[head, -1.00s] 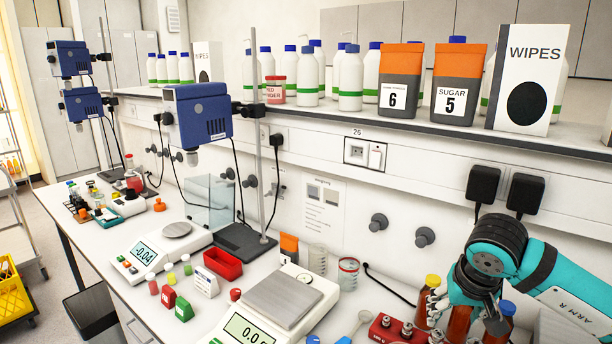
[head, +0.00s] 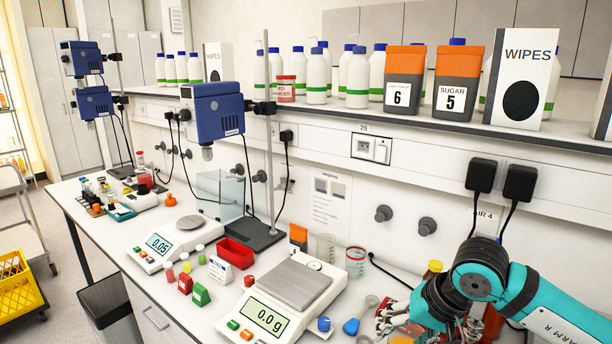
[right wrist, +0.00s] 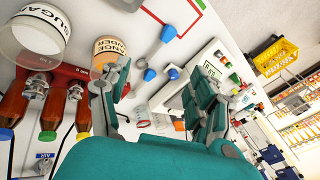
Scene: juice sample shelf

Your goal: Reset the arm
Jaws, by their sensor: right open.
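My right arm is teal and comes in from the right edge of the head view. Its gripper (head: 398,318) hangs low over the front right of the bench, beside the bottles with coloured caps. In the right wrist view the two teal fingers of the gripper (right wrist: 163,92) stand wide apart. Nothing is between them. An orange-labelled jar (right wrist: 108,52) lies close by the left finger in that view; I cannot tell whether they touch. My left gripper is not in view.
Two balances (head: 290,285) (head: 178,238), a red tray (head: 235,254) and small boxes stand on the bench left of the gripper. A red rack of bottles (right wrist: 58,80) is close to it. A shelf (head: 440,128) with bottles and a wipes box (head: 522,75) runs above.

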